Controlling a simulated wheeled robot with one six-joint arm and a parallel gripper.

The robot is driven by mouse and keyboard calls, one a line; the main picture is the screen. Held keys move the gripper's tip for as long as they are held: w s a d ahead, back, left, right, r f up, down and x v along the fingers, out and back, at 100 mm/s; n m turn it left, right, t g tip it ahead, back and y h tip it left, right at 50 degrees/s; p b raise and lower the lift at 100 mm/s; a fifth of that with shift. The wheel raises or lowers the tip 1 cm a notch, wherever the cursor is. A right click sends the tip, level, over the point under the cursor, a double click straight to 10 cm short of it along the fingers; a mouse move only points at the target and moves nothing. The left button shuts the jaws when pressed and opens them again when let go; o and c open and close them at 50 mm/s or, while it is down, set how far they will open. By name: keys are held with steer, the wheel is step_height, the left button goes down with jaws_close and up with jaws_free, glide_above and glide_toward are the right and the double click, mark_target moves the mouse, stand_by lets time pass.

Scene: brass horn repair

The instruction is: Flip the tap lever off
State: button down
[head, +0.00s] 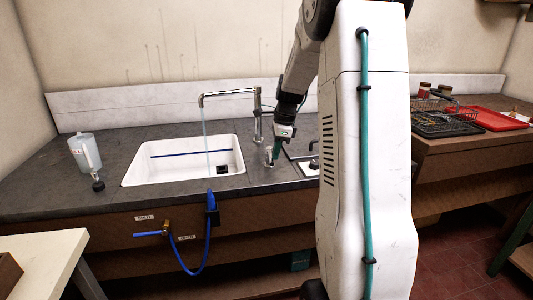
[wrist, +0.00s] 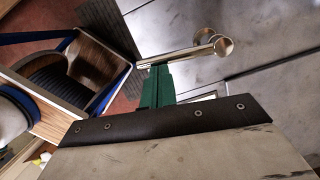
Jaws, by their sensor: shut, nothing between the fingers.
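The chrome tap (head: 257,112) stands behind the white sink, and a thin stream of water (head: 207,140) falls from its spout into the basin. A short chrome lever (head: 268,155) stands on the counter right of the sink. In the wrist view the lever (wrist: 180,55) is a bar with a round end at the right. My gripper (head: 275,153) is beside the lever. Its green fingers (wrist: 157,72) are shut and empty, with the tips at the bar's near side, toward its left end. I cannot tell whether they touch it.
A white sink (head: 139,174) is set in the dark counter, with a clear jug (head: 84,150) to its left. A blue hose (head: 207,250) and a brass valve hang on the front, near SHUT and OPEN labels. A black wire basket (head: 445,122) and red tray (head: 492,119) stand far right.

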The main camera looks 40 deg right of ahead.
steer(key=shift+w+a, duration=0.1)
steer(key=shift+a, duration=0.1)
stand_by(0.5)
